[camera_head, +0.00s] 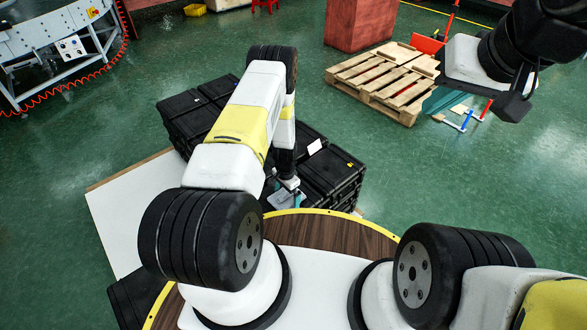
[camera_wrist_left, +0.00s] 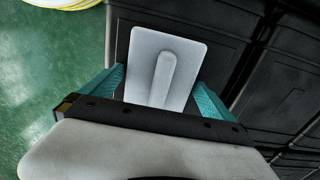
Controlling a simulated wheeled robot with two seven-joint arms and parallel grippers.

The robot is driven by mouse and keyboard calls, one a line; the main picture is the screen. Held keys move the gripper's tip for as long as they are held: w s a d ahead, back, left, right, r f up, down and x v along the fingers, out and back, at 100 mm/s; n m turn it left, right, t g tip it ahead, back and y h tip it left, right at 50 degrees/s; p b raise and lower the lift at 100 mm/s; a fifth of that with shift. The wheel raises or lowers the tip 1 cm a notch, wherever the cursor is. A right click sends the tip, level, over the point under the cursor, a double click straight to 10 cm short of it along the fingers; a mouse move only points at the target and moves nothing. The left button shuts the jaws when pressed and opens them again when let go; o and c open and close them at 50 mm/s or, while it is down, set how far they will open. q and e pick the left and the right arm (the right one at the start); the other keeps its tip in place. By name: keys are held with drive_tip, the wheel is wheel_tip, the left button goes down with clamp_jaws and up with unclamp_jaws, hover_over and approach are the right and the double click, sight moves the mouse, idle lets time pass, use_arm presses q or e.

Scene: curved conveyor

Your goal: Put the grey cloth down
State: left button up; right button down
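The task names a grey cloth; what I see is a pale grey, flat, rounded rectangle with a raised ridge (camera_wrist_left: 180,52), looking rigid. It appears to lie over a black case, between the teal fingers of my left gripper (camera_wrist_left: 162,92). The fingers stand wide apart, one at each side of its lower part; whether they touch it is unclear. In the head view the grey piece (camera_head: 284,199) shows beside my left gripper (camera_head: 291,184), low over the cases.
Black cases (camera_head: 333,172) stand stacked in front of me, beside a white board (camera_head: 128,210). A wooden pallet (camera_head: 385,80) with a red box (camera_head: 360,22) stands beyond. A conveyor (camera_head: 45,40) is at upper left. Green floor is open between them.

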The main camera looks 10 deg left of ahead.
use_arm(q)
drive_tip(key=shift+r, duration=0.1)
wheel_tip(320, 180, up, 12)
wheel_tip(320, 180, up, 20)
drive_tip(key=n+t, duration=0.2)
hover_over(286, 193)
drive_tip(key=w, duration=0.2)
drive_tip(key=s+d+r+n+t+h, duration=0.1)
drive_tip(key=s+r, duration=0.1)
drive_tip(key=r, duration=0.5)
drive_tip(key=s+d+r+n, duration=0.1)
drive_tip(key=s+r, duration=0.2)
drive_tip(key=r, duration=0.5)
drive_tip(key=s+r+n+t, duration=0.1)
drive_tip(key=s+r, duration=0.7)
drive_tip(key=s, duration=0.2)
drive_tip(key=s+r+n+t+h, duration=0.1)
drive_tip(key=s+r+n+t, duration=0.1)
drive_tip(key=s+r, duration=0.5)
drive_tip(key=s, duration=0.4)
drive_tip(key=shift+d+r, duration=0.2)
drive_tip(key=shift+r, duration=0.15)
drive_tip(key=shift+s, duration=0.1)
